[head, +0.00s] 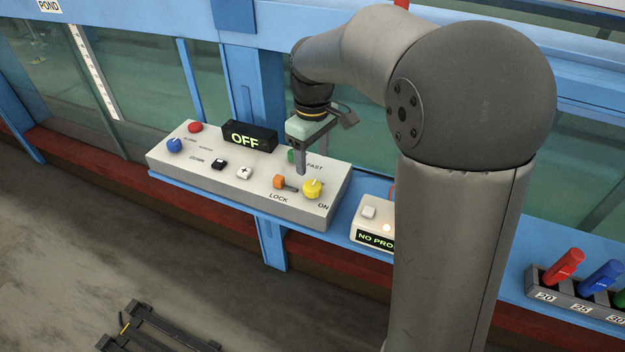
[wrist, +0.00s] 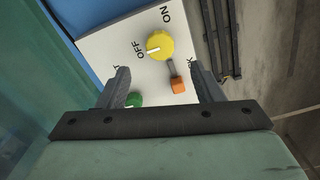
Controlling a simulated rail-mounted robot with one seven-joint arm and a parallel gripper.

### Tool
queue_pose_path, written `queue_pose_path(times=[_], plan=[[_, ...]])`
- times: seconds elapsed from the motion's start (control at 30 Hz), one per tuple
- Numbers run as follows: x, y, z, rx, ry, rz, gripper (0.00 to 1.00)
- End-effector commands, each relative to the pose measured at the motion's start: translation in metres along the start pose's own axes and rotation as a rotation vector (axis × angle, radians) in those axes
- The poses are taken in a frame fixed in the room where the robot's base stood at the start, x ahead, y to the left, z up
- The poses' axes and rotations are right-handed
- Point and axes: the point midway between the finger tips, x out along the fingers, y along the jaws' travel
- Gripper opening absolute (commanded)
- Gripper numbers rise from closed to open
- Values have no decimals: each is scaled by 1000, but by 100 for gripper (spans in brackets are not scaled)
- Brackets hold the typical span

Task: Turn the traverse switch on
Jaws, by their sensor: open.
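A yellow knob (head: 313,188) sits at the right end of the white control panel (head: 225,190), by an "ON" label. In the wrist view, the yellow knob (wrist: 160,46) stands between "OFF" and "ON" labels, and its white mark points toward "OFF". An orange lever (head: 279,182) marked "LOCK" is beside it; the lever's dark arm reaches toward the knob in the wrist view (wrist: 178,84). My gripper (head: 306,160) is open and empty above the panel's right part. The knob lies ahead of my fingers (wrist: 160,80), apart from them.
A display (head: 250,137) on the panel reads "OFF". A green button (wrist: 133,99) shows near one finger. Blue (head: 174,145) and red (head: 195,127) controls are at the panel's left. A smaller box (head: 370,215) with a lit display stands right, partly behind my arm.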

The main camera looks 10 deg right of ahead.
Motion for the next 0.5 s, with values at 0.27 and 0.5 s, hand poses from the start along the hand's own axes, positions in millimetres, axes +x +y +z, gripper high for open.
queue_pose_path(times=[0.27, 0.5], plan=[[57, -1, 0, 0, -3, -2, 60], [82, 0, 0, 1, 0, 0, 60]])
